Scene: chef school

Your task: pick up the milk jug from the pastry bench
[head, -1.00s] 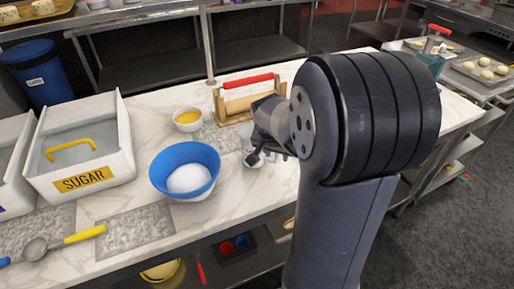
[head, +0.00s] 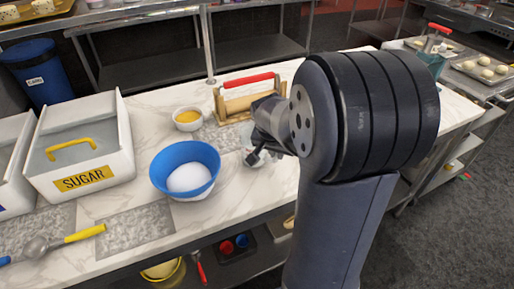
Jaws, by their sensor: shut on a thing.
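My gripper (head: 262,154) is over the marble-topped pastry bench (head: 145,168), right of the blue bowl. It is shut on a small, pale, clear-looking thing, which I take to be the milk jug (head: 252,161). Only a little of the jug shows under the dark fingers. My arm and the fingers hide most of it, so its handle and contents cannot be made out. I cannot tell whether its base touches the bench.
A blue bowl (head: 172,160) with a white mound stands left of my gripper. A small bowl of yellow stuff (head: 188,119) and a wooden rack with a red bar (head: 249,80) stand behind. A sugar bin (head: 118,160) and a yellow-handled scoop (head: 85,233) are further left.

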